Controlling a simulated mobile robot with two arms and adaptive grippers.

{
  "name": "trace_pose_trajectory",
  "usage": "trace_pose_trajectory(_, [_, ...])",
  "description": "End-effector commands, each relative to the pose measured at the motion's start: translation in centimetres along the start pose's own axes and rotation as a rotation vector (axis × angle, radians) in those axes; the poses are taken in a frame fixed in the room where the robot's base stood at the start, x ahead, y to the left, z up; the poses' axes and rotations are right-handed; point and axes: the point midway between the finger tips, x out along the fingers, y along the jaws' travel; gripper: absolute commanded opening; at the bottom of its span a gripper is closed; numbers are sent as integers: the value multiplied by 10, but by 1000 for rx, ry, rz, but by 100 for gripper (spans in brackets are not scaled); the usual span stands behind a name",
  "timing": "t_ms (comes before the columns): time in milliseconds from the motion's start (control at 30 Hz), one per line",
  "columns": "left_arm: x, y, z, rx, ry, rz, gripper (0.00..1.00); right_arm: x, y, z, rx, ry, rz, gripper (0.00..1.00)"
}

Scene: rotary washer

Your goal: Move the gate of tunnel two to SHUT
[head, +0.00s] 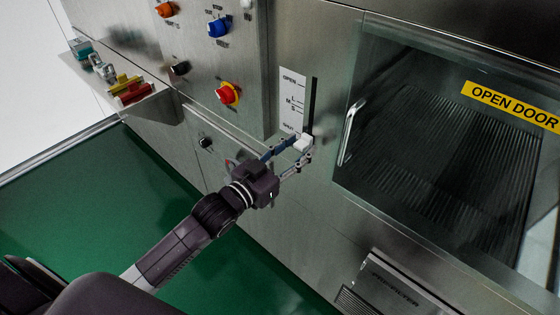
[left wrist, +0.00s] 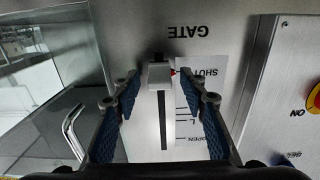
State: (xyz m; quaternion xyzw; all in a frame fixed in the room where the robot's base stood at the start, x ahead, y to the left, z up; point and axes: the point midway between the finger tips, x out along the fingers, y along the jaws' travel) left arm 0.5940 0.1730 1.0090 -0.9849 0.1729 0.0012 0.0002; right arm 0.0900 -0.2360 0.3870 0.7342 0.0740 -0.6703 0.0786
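The gate control is a vertical slot (head: 313,98) with a pale scale plate marked OPEN at the top and SHUT at the bottom. Its white slider knob (head: 303,142) is at the slot's lower end. My left gripper (head: 302,149) is at the knob. In the left wrist view its fingers (left wrist: 166,92) are spread, one on either side of the knob, with gaps. No tunnel number is readable. My right gripper is out of view.
A glass door (head: 450,130) labelled OPEN DOOR, with a metal handle (head: 352,131), is right of the slot. A control panel with a red knob (head: 227,93) and a blue knob (head: 218,27) is to the left. The green floor (head: 130,200) is clear.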

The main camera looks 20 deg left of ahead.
Motion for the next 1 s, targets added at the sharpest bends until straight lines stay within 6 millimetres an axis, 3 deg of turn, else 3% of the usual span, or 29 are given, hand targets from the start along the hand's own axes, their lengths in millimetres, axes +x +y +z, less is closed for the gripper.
trace_pose_trajectory(500, [-84,1,2,-1,-5,1,39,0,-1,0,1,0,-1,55])
trace_pose_trajectory(700, [-102,0,2,-1,-3,0,39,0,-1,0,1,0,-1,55])
trace_pose_trajectory(1000, [-107,1,1,0,-2,1,39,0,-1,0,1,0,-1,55])
